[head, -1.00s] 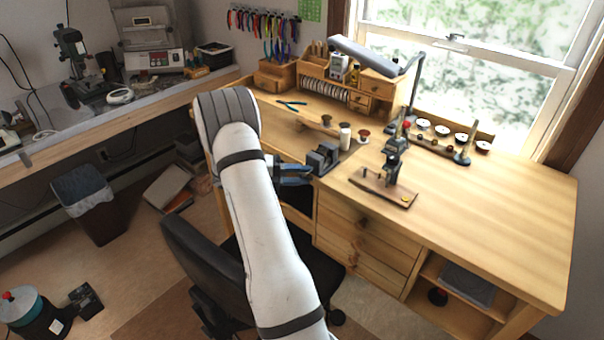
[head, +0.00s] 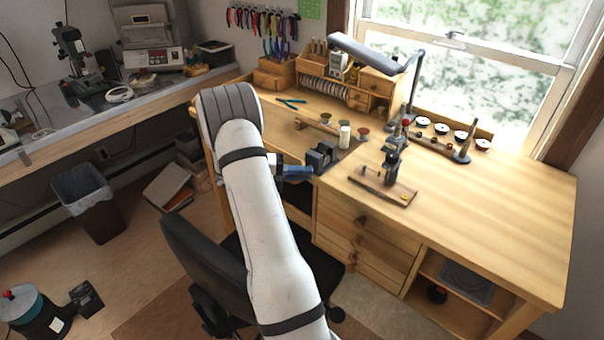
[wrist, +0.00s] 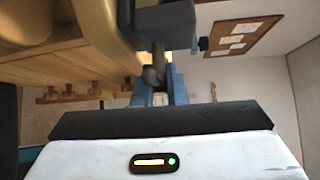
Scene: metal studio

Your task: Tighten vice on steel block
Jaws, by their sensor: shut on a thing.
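The dark grey vice (head: 322,157) is at the front left edge of the wooden workbench. It also shows at the top of the wrist view (wrist: 166,24). My gripper (head: 299,172) is at the front side of the vice, with its blue fingers pointing at it. In the wrist view my gripper (wrist: 158,84) is shut on the vice handle (wrist: 152,75), a small grey part under the vice body. I cannot make out the steel block or the vice jaws' gap in either view.
A small tool on a wooden base (head: 383,186) stands right of the vice. A black chair (head: 215,255) stands below my arm. The right of the workbench (head: 490,210) is clear.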

